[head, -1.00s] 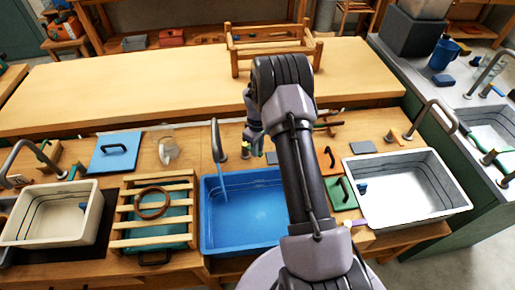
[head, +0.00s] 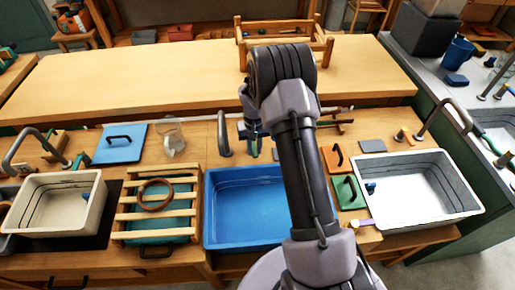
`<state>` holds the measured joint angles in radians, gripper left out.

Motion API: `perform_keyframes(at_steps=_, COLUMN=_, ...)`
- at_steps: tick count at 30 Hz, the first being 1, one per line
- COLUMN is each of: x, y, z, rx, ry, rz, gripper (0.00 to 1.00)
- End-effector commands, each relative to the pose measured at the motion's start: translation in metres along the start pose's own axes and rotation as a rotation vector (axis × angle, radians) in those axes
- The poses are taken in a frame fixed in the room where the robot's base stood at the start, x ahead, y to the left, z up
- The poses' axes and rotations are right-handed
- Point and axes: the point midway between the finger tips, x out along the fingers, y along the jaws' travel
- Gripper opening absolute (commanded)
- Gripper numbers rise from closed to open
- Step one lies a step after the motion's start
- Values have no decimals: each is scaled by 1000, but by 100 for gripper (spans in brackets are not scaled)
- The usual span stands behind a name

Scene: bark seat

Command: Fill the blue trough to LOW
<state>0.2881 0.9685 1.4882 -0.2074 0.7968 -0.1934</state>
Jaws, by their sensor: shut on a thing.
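The blue trough (head: 212,232) sits in the bench at the middle, partly covered by my arm on its right. Its inside is blue, and I cannot read the water level or any LOW mark from here. Its grey tap (head: 223,135) curves over the back edge, and no stream shows under the spout. My gripper (head: 254,140) is behind the trough, just right of the tap, pointing down. It is shut on what looks like the tap's handle (head: 255,149), of which only a small green part shows. The arm and fingers hide most of this grip.
A slatted wooden rack (head: 157,205) with a brown ring stands left of the trough. A cream basin (head: 95,205) is farther left, and a white-grey basin (head: 465,210) is at the right. A glass jug (head: 171,138) and a blue board (head: 120,143) lie behind.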

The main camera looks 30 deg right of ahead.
Motion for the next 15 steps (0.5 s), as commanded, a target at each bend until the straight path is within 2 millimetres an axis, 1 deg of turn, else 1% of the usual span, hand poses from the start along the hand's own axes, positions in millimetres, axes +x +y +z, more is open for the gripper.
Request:
perform_keyframes(at_steps=6, x=0, y=-5, z=0, rx=76, ry=1, rz=0, gripper=0)
perform_keyframes(at_steps=15, x=-1, y=-7, z=-1, rx=110, ry=2, rz=0, gripper=0)
